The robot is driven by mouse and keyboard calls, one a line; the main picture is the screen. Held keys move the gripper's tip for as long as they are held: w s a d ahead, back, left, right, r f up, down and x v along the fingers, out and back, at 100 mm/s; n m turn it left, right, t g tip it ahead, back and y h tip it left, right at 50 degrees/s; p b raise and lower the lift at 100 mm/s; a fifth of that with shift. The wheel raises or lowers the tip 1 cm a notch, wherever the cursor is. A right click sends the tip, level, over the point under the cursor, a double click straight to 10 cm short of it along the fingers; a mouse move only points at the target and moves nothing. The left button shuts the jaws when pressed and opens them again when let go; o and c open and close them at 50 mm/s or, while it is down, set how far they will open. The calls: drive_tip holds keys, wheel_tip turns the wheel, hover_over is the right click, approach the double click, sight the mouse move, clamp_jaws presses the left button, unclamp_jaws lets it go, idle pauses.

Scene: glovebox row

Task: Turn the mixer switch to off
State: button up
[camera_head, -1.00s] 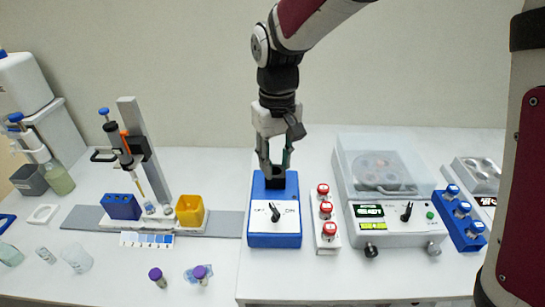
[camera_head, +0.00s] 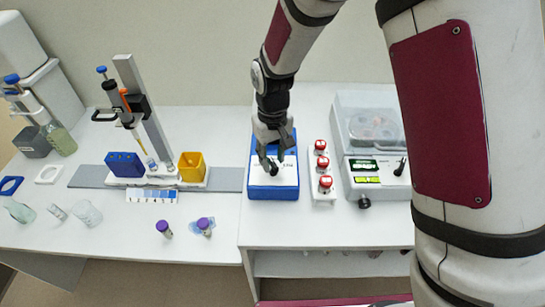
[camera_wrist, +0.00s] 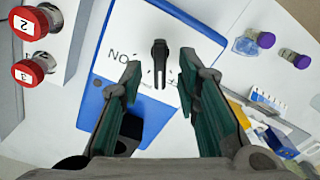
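The mixer is a blue box (camera_head: 286,191) with a white top panel, in the middle of the head view. It also fills the centre of the wrist view (camera_wrist: 97,97). Its black switch (camera_wrist: 159,62) stands on the white panel between my fingertips, apart from both, and looks roughly upright in the wrist view. My gripper (camera_head: 273,158) is above the mixer, pointing down. In the wrist view my gripper (camera_wrist: 158,70) is open and empty, with one finger on each side of the switch.
At left are a yellow box (camera_head: 191,167), a blue box (camera_head: 124,165) and a pipette stand (camera_head: 142,110). Purple-capped vials (camera_head: 163,228) lie front left.

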drive_tip(key=shift+f, duration=0.3)
clamp_jaws()
drive_tip(key=n+b, duration=0.1)
drive_tip(key=n, duration=0.2)
drive_tip(key=shift+s+a+n, duration=0.1)
drive_tip(key=shift+n, duration=1.2)
unclamp_jaws()
